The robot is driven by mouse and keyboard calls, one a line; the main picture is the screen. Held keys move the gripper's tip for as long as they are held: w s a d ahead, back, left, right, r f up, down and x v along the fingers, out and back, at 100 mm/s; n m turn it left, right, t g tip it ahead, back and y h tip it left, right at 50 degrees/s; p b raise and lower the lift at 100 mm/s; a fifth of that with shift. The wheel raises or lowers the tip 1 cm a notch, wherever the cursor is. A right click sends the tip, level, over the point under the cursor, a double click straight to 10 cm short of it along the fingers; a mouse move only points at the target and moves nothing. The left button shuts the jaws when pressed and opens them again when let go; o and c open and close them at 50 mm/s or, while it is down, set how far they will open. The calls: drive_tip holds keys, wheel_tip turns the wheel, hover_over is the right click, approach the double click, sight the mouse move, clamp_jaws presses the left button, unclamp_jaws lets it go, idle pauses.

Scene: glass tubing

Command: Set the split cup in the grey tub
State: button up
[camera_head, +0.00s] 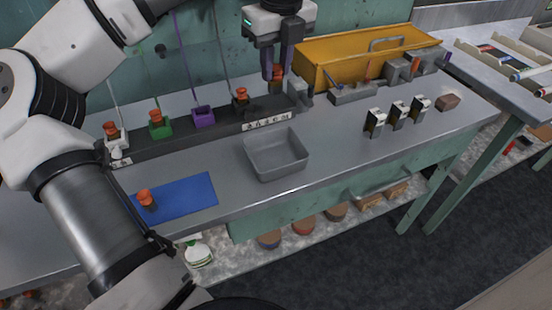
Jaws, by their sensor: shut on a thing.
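My gripper (276,77) is at the top centre, pointing down with purple-grey fingers. It is shut on a small orange-brown cup (278,71) at the right end of the dark rack. Whether this cup is split is too small to tell, and so is whether it is clear of the rack. The grey tub (262,170) stands on the bench in front of the rack, below my gripper in the picture. It is open-topped and looks empty.
The dark rack (190,132) has white, green, purple and dark holders; similar cups (158,132) stand at several, and the purple one (203,115) looks empty. Another cup (147,199) stands on a blue mat (190,196). A yellow box (340,60) is behind right. Black-and-white blocks (398,114) stand right.

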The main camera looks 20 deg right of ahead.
wheel_tip(320, 180, down, 19)
drive_tip(key=p, duration=0.3)
drive_tip(key=shift+r+p, duration=0.15)
drive_tip(key=shift+p, duration=0.15)
drive_tip(key=shift+f, duration=0.5)
drive_tip(key=shift+f+b, duration=0.2)
drive_tip(key=shift+b, duration=0.1)
drive_tip(key=o, duration=1)
drive_tip(key=shift+r, duration=0.1)
drive_tip(key=shift+r+p, duration=0.25)
drive_tip(key=shift+p, duration=0.15)
drive_tip(key=r, duration=0.4)
drive_tip(key=s+r+b, duration=0.1)
drive_tip(key=r, duration=0.2)
drive_tip(key=r+b, duration=0.1)
drive_tip(key=r, duration=0.3)
drive_tip(key=shift+s+d+r, duration=0.15)
drive_tip(key=shift+s+r, duration=0.05)
drive_tip(key=shift+r, duration=0.15)
